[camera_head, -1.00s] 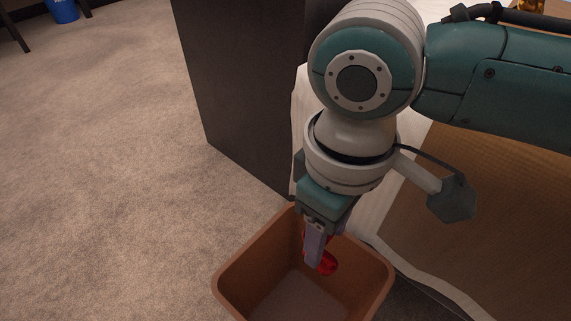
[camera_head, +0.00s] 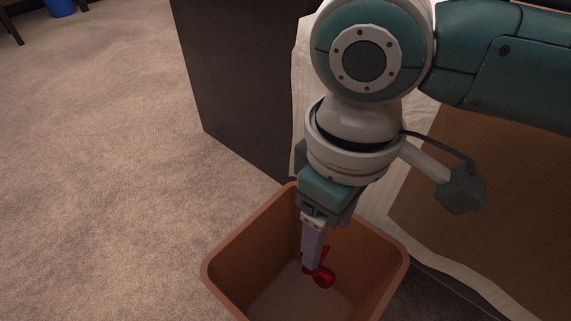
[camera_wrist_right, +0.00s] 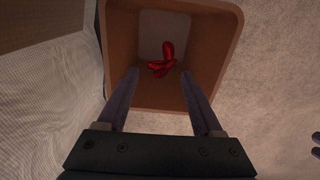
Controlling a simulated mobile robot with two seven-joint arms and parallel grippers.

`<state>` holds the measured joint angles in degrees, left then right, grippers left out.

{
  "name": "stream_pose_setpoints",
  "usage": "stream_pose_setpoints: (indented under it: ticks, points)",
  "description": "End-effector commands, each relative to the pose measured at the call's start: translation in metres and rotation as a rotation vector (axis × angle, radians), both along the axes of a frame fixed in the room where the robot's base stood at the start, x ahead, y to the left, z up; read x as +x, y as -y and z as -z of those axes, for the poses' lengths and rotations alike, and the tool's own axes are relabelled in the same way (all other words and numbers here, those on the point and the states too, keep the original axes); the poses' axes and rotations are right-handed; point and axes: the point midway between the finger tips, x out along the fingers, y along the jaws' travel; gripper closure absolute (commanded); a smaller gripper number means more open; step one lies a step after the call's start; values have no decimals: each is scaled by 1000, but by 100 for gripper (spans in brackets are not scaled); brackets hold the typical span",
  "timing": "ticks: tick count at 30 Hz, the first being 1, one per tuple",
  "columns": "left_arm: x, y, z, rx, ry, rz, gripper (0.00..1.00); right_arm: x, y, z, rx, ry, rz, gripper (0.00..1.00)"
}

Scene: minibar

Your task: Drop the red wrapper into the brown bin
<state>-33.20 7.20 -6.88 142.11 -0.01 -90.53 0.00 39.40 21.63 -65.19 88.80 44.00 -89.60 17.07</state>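The brown bin (camera_head: 228,275) stands on the carpet, its mouth open upward; it also shows in the right wrist view (camera_wrist_right: 205,70). My right gripper (camera_head: 313,266) reaches down inside its mouth. In the right wrist view the gripper's two fingers (camera_wrist_right: 160,75) stand apart, with gaps to the red wrapper. The crumpled red wrapper (camera_head: 325,278) is at the fingertips inside the bin, and it also shows in the right wrist view (camera_wrist_right: 162,66). I cannot tell whether it touches the bin floor. Two small dark tips, possibly my left gripper (camera_wrist_right: 316,145), show at the right wrist view's edge.
A dark cabinet panel (camera_head: 235,90) rises behind the bin. A pale cloth-like sheet (camera_head: 378,200) and a brown surface (camera_head: 490,245) lie to the right. Open carpet (camera_head: 110,180) is at the left. A blue container (camera_head: 61,7) is far back.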

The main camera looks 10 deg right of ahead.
Motion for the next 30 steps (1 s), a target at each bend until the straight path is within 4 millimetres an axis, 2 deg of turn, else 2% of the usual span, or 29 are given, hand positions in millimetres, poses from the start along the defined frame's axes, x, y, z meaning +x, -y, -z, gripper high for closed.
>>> stream_pose_setpoints:
  ticks: [1,4,11,16,20,30]
  points:
    - [0,0,0,0,0,0,50,0,0,0,0,0,0,26]
    - [0,0,0,0,0,0,50,0,0,0,0,0,0,14]
    - [0,1,0,-4,-1,-3,50,0,0,0,0,0,0,14]
    - [0,2,-8,-9,0,-6,50,0,0,-9,0,0,0,14]
    - [0,3,-24,-11,-1,-7,50,0,0,-27,0,0,-1,14]
    - [0,2,-77,-9,-1,-6,50,0,0,-92,0,0,0,14]
